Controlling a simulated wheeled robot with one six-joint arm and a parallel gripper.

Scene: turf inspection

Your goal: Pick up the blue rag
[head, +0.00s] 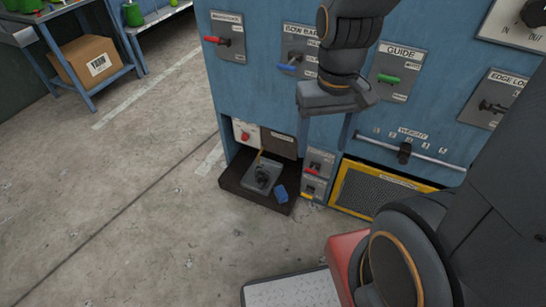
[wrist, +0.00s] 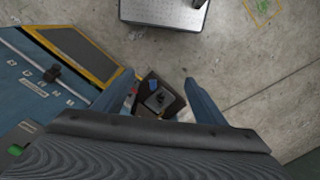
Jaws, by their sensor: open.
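The blue rag (head: 281,193) is a small blue patch on the front right part of a dark low tray (head: 235,184) at the foot of the blue machine. It also shows in the wrist view (wrist: 154,85), beside a grey block with a dark knob (head: 263,177). My gripper (head: 337,100) is high above and to the right of the tray, in front of the machine's panel. In the wrist view, my gripper (wrist: 161,82) has its fingers apart, with the tray seen far below between them. Nothing is held.
The blue machine (head: 260,92) carries several levers and labels. A yellow-framed grille (head: 376,191) sits right of the tray. A cardboard box (head: 88,61) stands on a blue shelf at the upper left. The concrete floor (head: 130,200) left of the tray is clear.

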